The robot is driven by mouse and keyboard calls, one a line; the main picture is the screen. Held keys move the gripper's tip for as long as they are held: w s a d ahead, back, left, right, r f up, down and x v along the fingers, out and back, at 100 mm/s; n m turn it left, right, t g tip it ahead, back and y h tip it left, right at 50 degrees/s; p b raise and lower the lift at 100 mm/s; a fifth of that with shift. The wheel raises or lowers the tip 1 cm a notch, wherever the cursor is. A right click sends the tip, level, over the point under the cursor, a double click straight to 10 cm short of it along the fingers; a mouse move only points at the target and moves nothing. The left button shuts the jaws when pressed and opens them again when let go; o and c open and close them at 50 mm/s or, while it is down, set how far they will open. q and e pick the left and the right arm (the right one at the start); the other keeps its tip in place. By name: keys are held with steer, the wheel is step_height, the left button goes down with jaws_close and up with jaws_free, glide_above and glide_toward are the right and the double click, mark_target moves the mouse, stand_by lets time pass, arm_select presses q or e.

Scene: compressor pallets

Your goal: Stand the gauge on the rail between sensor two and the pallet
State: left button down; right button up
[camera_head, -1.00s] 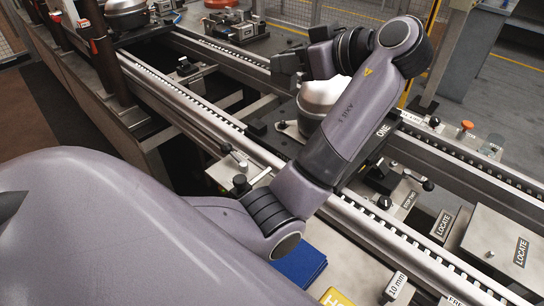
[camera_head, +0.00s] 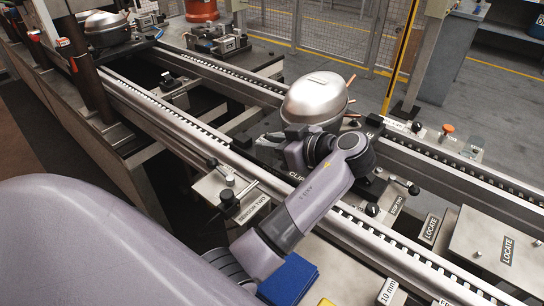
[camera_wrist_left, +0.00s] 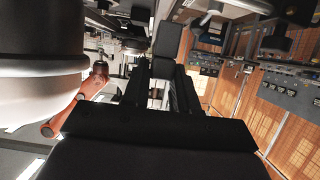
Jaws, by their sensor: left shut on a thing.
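My left gripper (camera_head: 276,143) is dark, low over the near side of the pallet (camera_head: 262,155), in front of the silver compressor. In the left wrist view (camera_wrist_left: 160,85) its fingers are shut on a dark block (camera_wrist_left: 168,42), which I take for the gauge; the head view hides it. Sensor two (camera_head: 229,197) is on a plate left of my forearm, with its label facing up. The near rail (camera_head: 190,135) has a light toothed strip and runs diagonally between sensor two and the pallet. My right gripper is not in view.
The silver compressor (camera_head: 315,99) stands on the pallet, with copper pipe stubs sticking out. A blue pad (camera_head: 288,280) and a block marked 10 mm (camera_head: 389,290) lie in front. Stop two's knobs (camera_head: 372,209) stand right of my wrist. Another compressor (camera_head: 105,28) is at the far left.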

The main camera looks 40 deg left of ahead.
mark_target(274, 163)
arm_select(q)
step_height(274, 163, down, 4)
steer(key=shift+r, duration=0.15)
steer(key=shift+s+f+b, duration=0.15)
steer(key=shift+f+b, duration=0.5)
steer(key=c, duration=0.9)
jaws_free()
steer(key=shift+f, duration=0.15)
